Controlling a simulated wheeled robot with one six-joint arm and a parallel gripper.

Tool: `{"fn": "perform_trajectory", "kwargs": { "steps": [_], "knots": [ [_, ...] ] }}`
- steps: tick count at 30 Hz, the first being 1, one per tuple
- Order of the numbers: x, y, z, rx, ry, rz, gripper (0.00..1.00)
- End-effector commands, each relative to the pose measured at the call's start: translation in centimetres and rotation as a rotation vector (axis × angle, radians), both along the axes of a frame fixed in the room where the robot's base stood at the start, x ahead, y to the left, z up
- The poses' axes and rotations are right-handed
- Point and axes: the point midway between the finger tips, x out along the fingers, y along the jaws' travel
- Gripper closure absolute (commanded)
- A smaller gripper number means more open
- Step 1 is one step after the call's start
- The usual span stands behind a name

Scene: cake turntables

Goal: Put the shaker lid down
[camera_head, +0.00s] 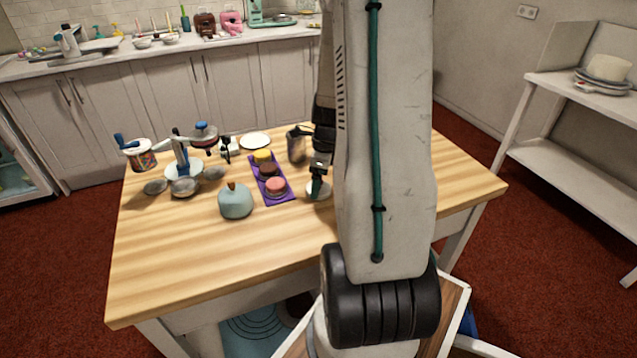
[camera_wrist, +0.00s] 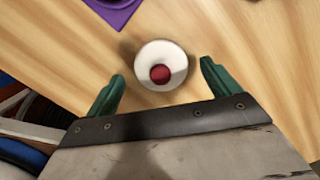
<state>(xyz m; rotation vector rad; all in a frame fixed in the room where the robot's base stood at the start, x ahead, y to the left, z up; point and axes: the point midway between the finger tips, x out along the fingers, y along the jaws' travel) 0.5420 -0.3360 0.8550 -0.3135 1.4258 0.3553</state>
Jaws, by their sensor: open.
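A round white piece with a dark red centre, which I take as the shaker lid (camera_wrist: 176,55), sits on the wooden table in the wrist view. Its pale edge also shows below my gripper in the head view (camera_head: 319,194). My gripper (camera_wrist: 161,73) is open, with one green finger on each side of the lid and a visible gap at both. Nothing is held between the fingers. In the head view my gripper (camera_head: 318,182) is low over the table, and my arm hides the table to its right.
A purple tray (camera_head: 284,198) with several small cakes lies left of my gripper. A metal jug (camera_head: 297,146) stands behind it. A light blue rounded object (camera_head: 236,202), a stand with pans (camera_head: 184,172) and a tin (camera_head: 140,155) are further left. The table's front is clear.

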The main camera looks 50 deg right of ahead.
Motion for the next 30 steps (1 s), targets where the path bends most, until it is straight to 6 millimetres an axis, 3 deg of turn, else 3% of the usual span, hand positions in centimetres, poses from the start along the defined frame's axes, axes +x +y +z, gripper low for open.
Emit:
{"fn": "perform_trajectory", "kwargs": {
  "steps": [9, 19, 23, 30],
  "knots": [
    [-0.7, -0.4, 7.0, -0.005, -0.003, -0.002, 0.11],
    [-0.8, 0.2, 10.6, -0.007, -0.003, 0.044, 0.11],
    [0.0, 3.5, 12.8, -0.034, -0.014, 0.261, 0.11],
    [0.0, 13.9, 18.5, -0.115, -0.04, 0.969, 0.11]
  ]
}}
